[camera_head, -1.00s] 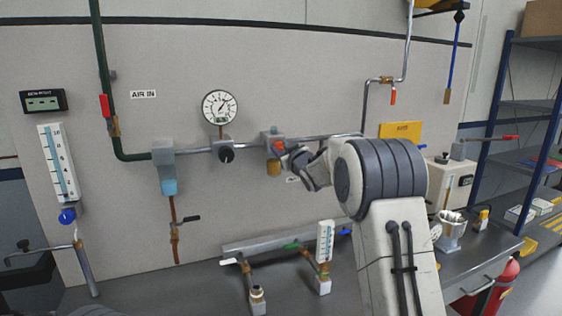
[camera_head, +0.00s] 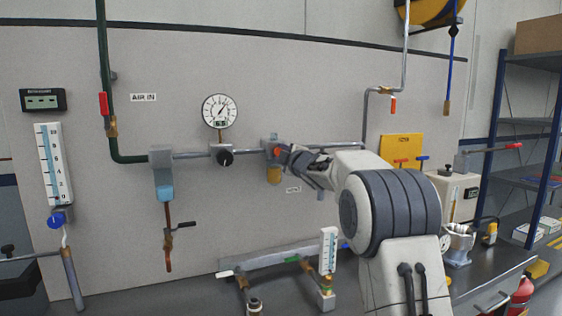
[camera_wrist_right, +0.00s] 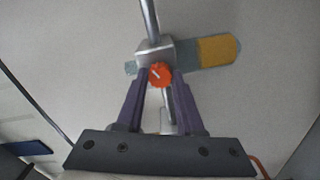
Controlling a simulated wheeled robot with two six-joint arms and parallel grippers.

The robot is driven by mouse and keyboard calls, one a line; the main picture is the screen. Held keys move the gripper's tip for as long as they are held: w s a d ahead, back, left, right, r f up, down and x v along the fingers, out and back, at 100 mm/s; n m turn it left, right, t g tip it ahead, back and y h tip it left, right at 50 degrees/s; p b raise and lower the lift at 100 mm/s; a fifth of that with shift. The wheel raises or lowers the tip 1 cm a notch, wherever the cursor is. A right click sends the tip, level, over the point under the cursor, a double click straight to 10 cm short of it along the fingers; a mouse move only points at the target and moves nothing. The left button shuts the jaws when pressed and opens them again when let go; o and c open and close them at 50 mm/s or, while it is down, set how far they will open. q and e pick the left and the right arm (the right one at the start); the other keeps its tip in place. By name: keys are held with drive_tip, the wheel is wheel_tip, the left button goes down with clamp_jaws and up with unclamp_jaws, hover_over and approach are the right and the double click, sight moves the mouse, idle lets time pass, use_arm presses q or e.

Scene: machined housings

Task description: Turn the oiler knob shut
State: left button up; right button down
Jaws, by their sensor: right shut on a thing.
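The oiler (camera_head: 272,148) is a grey block on the wall pipe with an amber bowl (camera_head: 274,175) below it. Its red-orange knob (camera_head: 277,151) faces out from the block. In the right wrist view the knob (camera_wrist_right: 160,74) has a pale mark on its face and sits between the two finger ends. My right gripper (camera_head: 285,154) reaches it from the right and is shut on the knob; its fingers also show in the wrist view (camera_wrist_right: 158,85). The amber bowl (camera_wrist_right: 216,50) points right there. My left gripper is not in view.
A round gauge (camera_head: 220,111) and a black regulator knob (camera_head: 225,157) are on the same pipe to the left. A blue-bowled filter (camera_head: 165,190) hangs further left. Short pipework with valves and a flow tube (camera_head: 328,250) stands below.

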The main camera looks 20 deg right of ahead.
drive_tip(key=n+b, duration=0.4)
drive_tip(key=n, duration=0.8)
drive_tip(key=shift+f+n+b, duration=0.15)
drive_tip(key=shift+n+b, duration=0.15)
drive_tip(key=shift+b, duration=0.05)
idle(0.4)
drive_tip(key=c, duration=0.5)
unclamp_jaws()
drive_tip(key=shift+c, duration=0.2)
drive_tip(key=s+b, duration=0.3)
drive_tip(key=s, duration=0.7)
drive_tip(key=shift+s+d, duration=0.15)
drive_tip(key=shift+s, duration=0.1)
